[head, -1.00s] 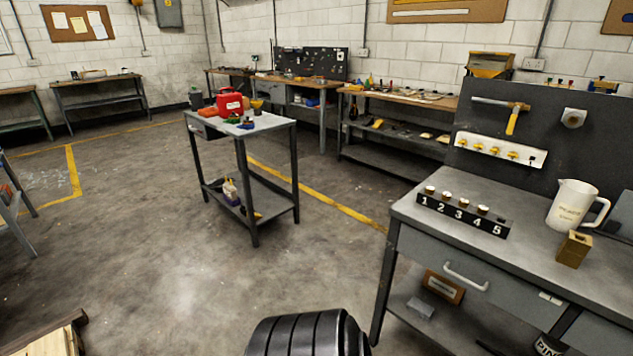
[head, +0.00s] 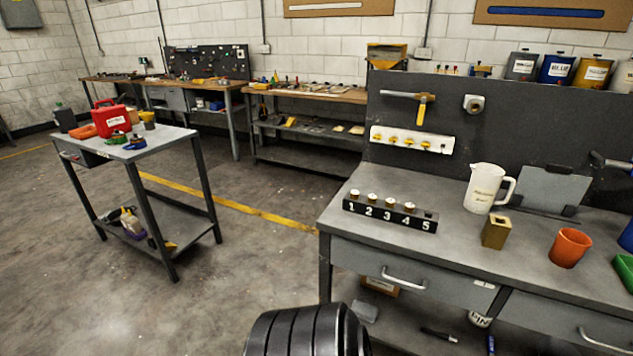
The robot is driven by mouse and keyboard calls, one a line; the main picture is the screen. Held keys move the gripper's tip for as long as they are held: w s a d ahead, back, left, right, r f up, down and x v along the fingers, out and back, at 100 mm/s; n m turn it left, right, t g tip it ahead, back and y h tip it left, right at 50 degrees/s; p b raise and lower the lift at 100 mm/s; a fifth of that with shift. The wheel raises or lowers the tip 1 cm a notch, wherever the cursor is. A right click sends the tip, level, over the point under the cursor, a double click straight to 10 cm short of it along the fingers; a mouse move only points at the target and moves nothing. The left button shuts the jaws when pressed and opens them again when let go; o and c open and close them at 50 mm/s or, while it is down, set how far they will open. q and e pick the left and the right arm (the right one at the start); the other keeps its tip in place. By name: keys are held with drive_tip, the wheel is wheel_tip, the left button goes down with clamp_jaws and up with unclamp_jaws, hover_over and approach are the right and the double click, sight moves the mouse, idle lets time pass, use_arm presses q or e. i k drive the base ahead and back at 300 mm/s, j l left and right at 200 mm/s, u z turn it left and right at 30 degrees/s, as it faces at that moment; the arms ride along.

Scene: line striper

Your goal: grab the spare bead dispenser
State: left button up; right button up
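No object in view is clearly marked as the spare bead dispenser. A yellow hopper-like box (head: 387,56) stands behind the top left corner of the dark tool panel; I cannot tell if it is the dispenser. A small brass-coloured block (head: 496,233) with a hole in its top stands on the right workbench (head: 465,256). A white pitcher (head: 485,188) stands behind it. A black rack (head: 390,214) numbered 1 to 5 holds several small capped pieces, with none seen at 5. Neither of my grippers is in view.
A grey cart (head: 165,141) at the left carries a red container (head: 110,119) and small items, with more on its lower shelf. An orange cup (head: 569,247) stands on the right workbench. Paint cans (head: 557,68) line the back right. Floor between cart and workbench is clear.

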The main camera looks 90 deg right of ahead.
sight(497, 229)
drive_tip(key=i+l+z, duration=0.15)
drive_tip(key=z, duration=2.8)
